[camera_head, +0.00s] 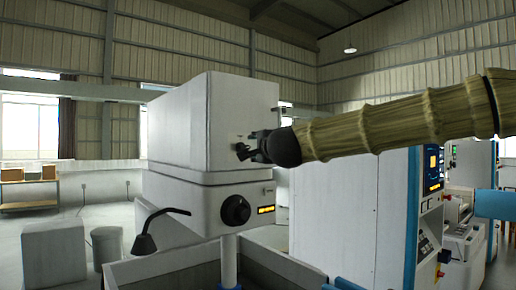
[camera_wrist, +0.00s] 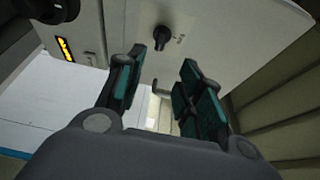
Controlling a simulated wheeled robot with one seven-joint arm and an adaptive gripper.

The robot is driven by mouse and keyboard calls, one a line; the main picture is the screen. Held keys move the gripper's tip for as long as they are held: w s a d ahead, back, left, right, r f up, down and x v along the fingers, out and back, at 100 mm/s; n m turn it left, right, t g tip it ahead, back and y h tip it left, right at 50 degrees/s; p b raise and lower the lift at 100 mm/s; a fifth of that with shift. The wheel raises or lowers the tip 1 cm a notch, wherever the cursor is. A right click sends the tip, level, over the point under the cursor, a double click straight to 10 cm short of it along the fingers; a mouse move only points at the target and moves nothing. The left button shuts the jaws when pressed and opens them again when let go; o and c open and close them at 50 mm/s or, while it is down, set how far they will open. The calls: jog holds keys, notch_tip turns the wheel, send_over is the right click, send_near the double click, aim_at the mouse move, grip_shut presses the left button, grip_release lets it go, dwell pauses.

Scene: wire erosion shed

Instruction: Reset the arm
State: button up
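My gripper (camera_head: 248,150) is at the end of my arm, which has a tan ribbed sleeve and reaches in from the right in the head view. It is close in front of the white box-shaped upper part (camera_head: 180,125) of a machine. In the wrist view, my gripper (camera_wrist: 165,92) has its two teal-padded fingers apart, with nothing between them. A small black knob (camera_wrist: 162,34) on the white panel lies just beyond the fingertips. I cannot tell whether the fingers touch the panel.
Below the box are a black dial (camera_head: 235,211) and an amber display (camera_head: 266,209). A dark lamp-like arm (camera_head: 146,241) juts out at the left. A white and blue cabinet (camera_head: 345,213) stands under my arm. Grey bins (camera_head: 107,246) stand at the left.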

jog(key=shift+f, duration=0.1)
